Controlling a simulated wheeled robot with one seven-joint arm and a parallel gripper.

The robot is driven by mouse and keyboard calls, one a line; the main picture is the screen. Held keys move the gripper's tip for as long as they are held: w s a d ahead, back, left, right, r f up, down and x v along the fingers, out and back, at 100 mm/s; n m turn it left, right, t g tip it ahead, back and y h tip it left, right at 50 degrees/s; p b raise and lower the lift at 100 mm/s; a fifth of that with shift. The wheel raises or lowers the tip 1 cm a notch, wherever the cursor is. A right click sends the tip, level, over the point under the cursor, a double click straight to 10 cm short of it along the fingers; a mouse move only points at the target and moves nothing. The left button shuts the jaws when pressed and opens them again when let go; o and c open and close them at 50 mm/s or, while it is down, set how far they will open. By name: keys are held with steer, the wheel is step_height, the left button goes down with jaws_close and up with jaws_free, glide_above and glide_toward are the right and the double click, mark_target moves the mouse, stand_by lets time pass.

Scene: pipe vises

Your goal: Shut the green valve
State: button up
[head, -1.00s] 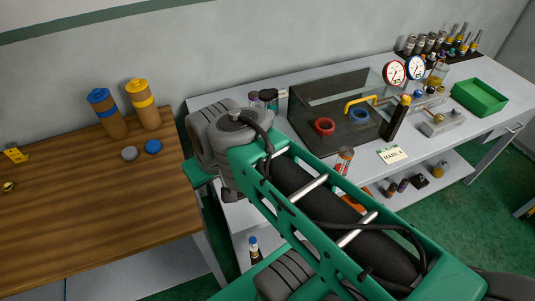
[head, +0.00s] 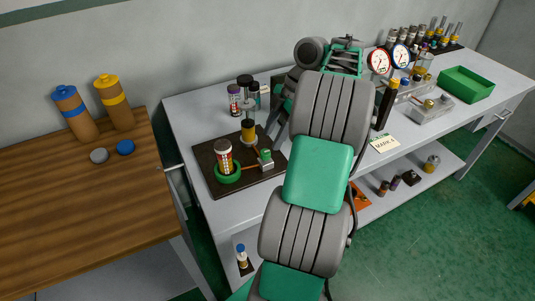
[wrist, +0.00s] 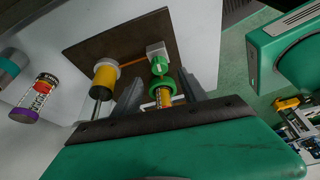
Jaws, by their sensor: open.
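The green valve (head: 265,155) is a small green knob on a grey block, on a dark board at the left of the grey bench. In the wrist view the green valve (wrist: 159,66) shows a pale line on its top, just beyond the fingertips. My gripper (wrist: 161,84) is open, with its two dark fingers apart. A green ring (wrist: 162,87) and a yellow striped part show between the fingers; I cannot tell whether they touch. In the head view my arm hides most of the gripper.
Dark-capped jars (head: 235,100) stand behind. A tall dark bottle (head: 386,105) and gauges (head: 379,61) are to the right. A wooden table (head: 80,210) is at left.

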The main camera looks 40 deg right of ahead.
mark_target(266, 152)
steer(key=b+x, duration=0.3)
steer(key=x, duration=0.2)
steer(key=shift+a+f, duration=0.1)
steer(key=shift+f, duration=0.05)
jaws_close()
stand_by(0.4)
